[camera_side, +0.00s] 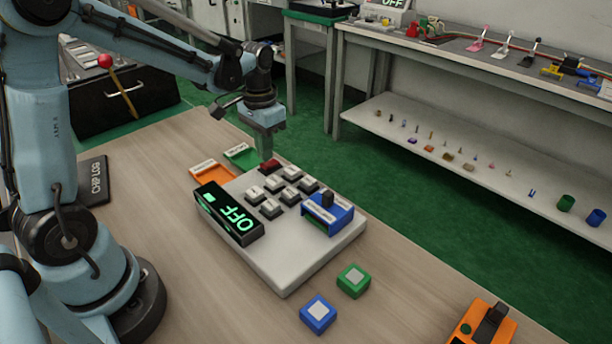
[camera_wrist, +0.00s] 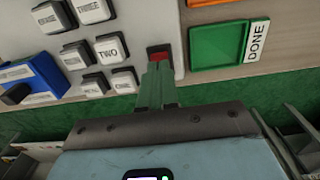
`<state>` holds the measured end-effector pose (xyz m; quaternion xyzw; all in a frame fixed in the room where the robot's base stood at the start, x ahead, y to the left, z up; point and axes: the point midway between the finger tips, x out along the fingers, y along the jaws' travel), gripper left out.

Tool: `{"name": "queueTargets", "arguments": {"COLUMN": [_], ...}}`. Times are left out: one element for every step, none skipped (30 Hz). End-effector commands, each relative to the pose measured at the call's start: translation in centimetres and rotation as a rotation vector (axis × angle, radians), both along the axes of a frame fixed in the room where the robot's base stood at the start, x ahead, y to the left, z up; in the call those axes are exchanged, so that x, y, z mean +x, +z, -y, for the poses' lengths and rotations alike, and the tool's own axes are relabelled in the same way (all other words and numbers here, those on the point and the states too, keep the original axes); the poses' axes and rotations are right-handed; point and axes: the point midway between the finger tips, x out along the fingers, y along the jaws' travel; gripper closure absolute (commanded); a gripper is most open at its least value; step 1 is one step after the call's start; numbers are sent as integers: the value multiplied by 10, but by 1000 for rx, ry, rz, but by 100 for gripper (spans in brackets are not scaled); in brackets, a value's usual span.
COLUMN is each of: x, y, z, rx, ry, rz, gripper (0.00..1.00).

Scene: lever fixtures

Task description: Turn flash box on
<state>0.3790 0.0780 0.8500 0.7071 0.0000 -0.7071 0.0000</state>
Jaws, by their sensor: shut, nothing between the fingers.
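An orange tray (camera_side: 212,174) and a green tray (camera_side: 241,154), labelled DONE in the wrist view, lie beside the box. A green block (camera_side: 353,281) and a blue block (camera_side: 318,314) stand in front. An orange device (camera_side: 483,325) is at front right.

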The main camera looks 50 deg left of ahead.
Motion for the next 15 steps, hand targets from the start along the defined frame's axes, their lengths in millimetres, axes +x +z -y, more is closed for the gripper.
{"name": "queueTargets", "arguments": {"x": [0, 0, 0, 0, 0, 0, 0, 0, 0, 0, 0, 0, 0, 0, 0], "y": [-1, -1, -2, -2, -2, -3, -4, -4, -4, -5, -5, -6, -6, -7, -7], "z": [0, 0, 0, 0, 0, 0, 0, 0, 0, 0, 0, 0, 0, 0, 0], "rx": [0, 0, 0, 0, 0, 0, 0, 0, 0, 0, 0, 0, 0, 0, 0], "ry": [0, 0, 0, 0, 0, 0, 0, 0, 0, 0, 0, 0, 0, 0, 0], "rz": [0, 0, 0, 0, 0, 0, 0, 0, 0, 0, 0, 0, 0, 0, 0], "gripper": [100, 100, 100, 100, 100, 100, 100, 100, 100, 100, 100, 100, 100, 100, 100]}}
